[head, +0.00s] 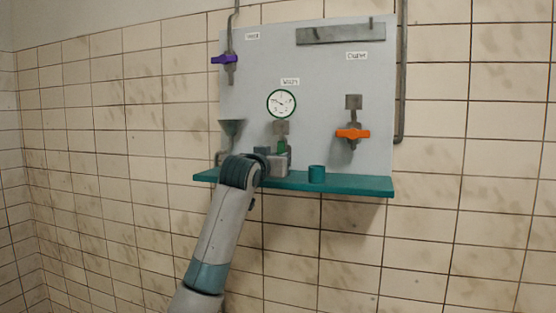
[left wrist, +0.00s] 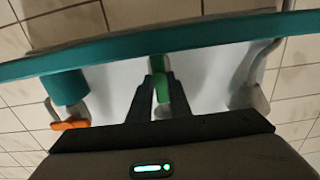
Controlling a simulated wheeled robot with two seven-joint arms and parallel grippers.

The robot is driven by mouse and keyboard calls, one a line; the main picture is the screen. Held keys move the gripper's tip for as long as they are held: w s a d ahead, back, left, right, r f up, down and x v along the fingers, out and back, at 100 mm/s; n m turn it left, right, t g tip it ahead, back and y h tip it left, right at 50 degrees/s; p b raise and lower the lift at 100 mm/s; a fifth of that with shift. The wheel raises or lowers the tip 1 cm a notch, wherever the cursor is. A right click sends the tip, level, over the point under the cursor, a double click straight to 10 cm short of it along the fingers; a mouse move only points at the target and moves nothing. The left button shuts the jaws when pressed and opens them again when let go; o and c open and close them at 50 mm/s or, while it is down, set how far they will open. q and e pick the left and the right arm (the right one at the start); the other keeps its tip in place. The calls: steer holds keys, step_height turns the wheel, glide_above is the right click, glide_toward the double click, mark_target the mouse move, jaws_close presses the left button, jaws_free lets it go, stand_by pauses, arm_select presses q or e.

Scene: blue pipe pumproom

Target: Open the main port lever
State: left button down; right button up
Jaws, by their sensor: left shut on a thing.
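A green lever (head: 282,146) sits below the round gauge on the wall panel; I take it as the main port lever, though the small labels are too blurred to read surely. My left gripper (head: 279,155) reaches it from the left, over the shelf, and partly hides it. In the left wrist view the lever (left wrist: 161,90) stands between the two dark fingers of my left gripper (left wrist: 161,84), which is shut on it. An orange lever (head: 352,134) lies level at the right, and a purple lever (head: 224,59) at the upper left. My right gripper is not in view.
A teal shelf (head: 350,185) juts out under the panel (head: 320,80). A teal cup (head: 317,174) stands on it, right of my gripper. A grey funnel (head: 230,125) is at the left. A white gauge (head: 281,104) is above the lever.

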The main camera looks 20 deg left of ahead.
arm_select(q)
steer(key=shift+f, duration=0.15)
steer(key=c, duration=1.6)
jaws_free()
steer(key=shift+c, duration=0.2)
steer(key=shift+s, duration=0.1)
steer(key=shift+s+b, duration=0.6)
steer(key=shift+s, duration=0.2)
steer(key=s+b, duration=0.7)
steer(key=s, duration=0.8)
steer(key=shift+s+a, duration=0.3)
steer(key=shift+s, duration=0.05)
